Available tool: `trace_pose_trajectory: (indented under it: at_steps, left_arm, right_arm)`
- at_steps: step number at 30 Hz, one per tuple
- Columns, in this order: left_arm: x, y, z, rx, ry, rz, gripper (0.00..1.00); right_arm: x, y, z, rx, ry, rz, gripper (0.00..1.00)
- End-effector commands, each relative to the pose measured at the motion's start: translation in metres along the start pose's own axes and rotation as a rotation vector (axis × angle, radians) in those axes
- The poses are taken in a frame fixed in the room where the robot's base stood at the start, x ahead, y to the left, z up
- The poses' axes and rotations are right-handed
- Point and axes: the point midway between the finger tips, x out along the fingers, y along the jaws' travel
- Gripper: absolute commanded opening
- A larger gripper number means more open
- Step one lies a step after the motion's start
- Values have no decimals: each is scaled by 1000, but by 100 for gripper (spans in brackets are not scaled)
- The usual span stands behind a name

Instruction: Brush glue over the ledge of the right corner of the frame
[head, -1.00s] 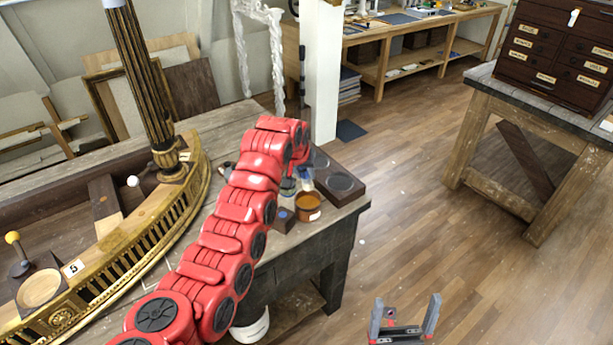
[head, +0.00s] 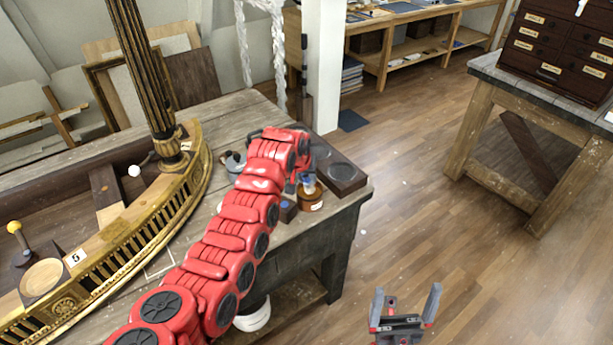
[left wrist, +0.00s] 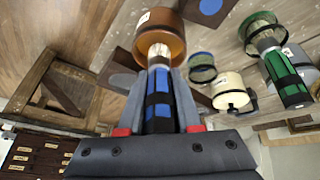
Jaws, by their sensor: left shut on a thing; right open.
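My left gripper (left wrist: 160,108) is shut on a brush with a blue and black handle (left wrist: 158,118). The brush's pale lower end is at the mouth of an amber glue pot (left wrist: 160,20); how deep it reaches is hidden. In the head view the brush (head: 308,184) stands over the amber pot (head: 310,203) near the bench's right end, with the red arm hiding most of the gripper (head: 303,176). The gilt curved frame (head: 140,245) lies on the bench to the left, a fluted column (head: 145,80) standing at its right corner. My right gripper (head: 403,315) is open and empty above the floor.
A dark block with round recesses (head: 343,174) and a small dark block (head: 287,211) flank the pot. In the left wrist view a green-handled brush (left wrist: 285,75) and a cream pot (left wrist: 230,92) are close by. Free floor lies right of the bench (head: 345,245).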

Motion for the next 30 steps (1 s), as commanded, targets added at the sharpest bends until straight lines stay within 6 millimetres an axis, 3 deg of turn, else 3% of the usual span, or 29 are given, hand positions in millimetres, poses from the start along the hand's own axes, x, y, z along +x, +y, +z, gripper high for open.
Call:
trace_pose_trajectory:
  at_steps: [30]
  left_arm:
    - [7,-1,3,0,0,0,0]
  right_arm:
    - [-5,0,1,0,0,0,100]
